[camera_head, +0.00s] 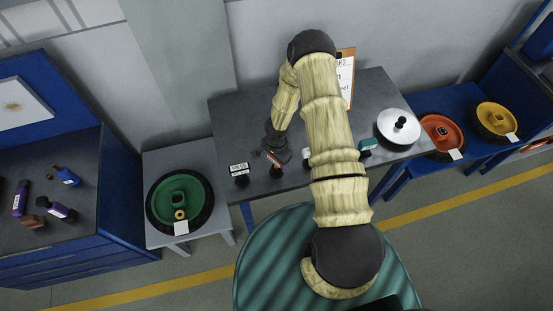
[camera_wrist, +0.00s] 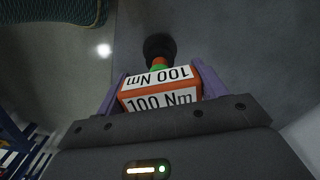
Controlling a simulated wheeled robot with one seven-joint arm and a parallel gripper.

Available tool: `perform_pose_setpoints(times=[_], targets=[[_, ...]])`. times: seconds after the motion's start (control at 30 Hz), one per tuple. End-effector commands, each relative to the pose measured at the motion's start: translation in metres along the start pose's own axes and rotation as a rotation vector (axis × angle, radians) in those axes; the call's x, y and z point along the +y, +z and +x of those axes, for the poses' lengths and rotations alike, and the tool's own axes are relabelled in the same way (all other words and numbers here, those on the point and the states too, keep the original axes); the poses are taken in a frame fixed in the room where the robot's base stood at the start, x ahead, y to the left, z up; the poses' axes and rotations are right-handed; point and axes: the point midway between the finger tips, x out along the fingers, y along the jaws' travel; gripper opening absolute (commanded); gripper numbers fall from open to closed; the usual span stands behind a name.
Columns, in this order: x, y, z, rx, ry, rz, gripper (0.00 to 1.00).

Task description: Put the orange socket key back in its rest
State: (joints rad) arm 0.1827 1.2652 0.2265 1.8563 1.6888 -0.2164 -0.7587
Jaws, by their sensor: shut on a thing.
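The orange socket key is held in my gripper (camera_head: 277,148) above the front part of the grey bench (camera_head: 235,115). In the wrist view the key (camera_wrist: 160,91) is an orange block with white "100 Nm" labels, a green band and a round black end. My gripper's fingers (camera_wrist: 160,92) are shut on both sides of the block. In the head view the orange key (camera_head: 273,158) is small and partly covered by my gripper. A black piece shows just below it; I cannot tell whether that is the key's end or a rest.
A white-labelled key (camera_head: 238,170) stands left on the bench, a teal one (camera_head: 367,145) right. A silver disc (camera_head: 398,127) lies at the bench's right end. A green wheel (camera_head: 180,199) lies on the left side table. My arm hides the bench's middle.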

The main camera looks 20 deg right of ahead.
Motion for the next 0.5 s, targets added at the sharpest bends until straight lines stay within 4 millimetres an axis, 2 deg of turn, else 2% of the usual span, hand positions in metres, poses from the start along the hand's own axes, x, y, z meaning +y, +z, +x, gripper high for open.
perform_pose_setpoints(times=[0.43, 0.47, 0.5], targets=[[0.0001, 0.0001, 0.0114, 0.0, 0.0, -0.001, 0.16], [0.0, 0.0001, 0.0109, 0.0, 0.0, -0.001, 0.74], [0.0, 0.0001, 0.0105, 0.0, 0.0, 0.0, 0.82]])
